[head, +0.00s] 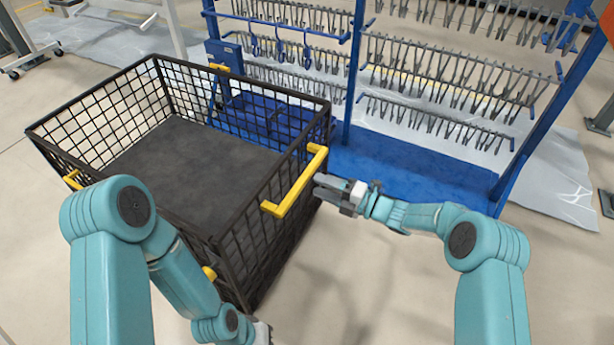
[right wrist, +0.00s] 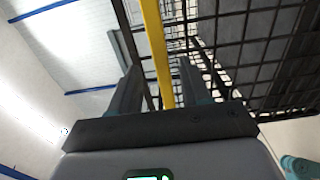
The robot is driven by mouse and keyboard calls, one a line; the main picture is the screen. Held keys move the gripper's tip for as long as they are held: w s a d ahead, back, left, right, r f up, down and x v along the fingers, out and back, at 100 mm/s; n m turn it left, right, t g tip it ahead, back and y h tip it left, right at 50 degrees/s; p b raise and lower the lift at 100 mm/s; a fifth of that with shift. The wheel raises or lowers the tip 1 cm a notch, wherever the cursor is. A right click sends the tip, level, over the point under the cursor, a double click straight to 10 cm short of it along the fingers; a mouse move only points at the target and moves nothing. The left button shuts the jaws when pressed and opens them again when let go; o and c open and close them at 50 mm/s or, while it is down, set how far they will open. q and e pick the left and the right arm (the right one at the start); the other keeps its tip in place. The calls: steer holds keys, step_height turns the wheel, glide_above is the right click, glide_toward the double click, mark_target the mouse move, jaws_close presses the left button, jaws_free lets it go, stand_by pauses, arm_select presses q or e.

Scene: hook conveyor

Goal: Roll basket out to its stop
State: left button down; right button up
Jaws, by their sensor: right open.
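The basket (head: 185,150) is a black wire-mesh bin with a grey floor and yellow handles, and it looks empty. Its near-right yellow handle (head: 297,180) faces my right arm. My right gripper (head: 325,187) is open beside this handle's far end. In the right wrist view, the yellow handle (right wrist: 158,50) runs between the two spread fingers of my right gripper (right wrist: 157,72), which are not closed on it. My left gripper (head: 262,334) is at the bottom edge, near the basket's lower front corner; its fingers are hidden or cut off.
A blue rack (head: 350,75) with rows of grey hooks stands behind the basket on a blue base (head: 410,165). Grey sheeting (head: 565,170) lies on the floor around it. The floor (head: 375,280) right of the basket is clear.

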steer(key=p+v, duration=0.1)
steer(key=v, duration=0.9)
steer(key=shift+p, duration=0.35)
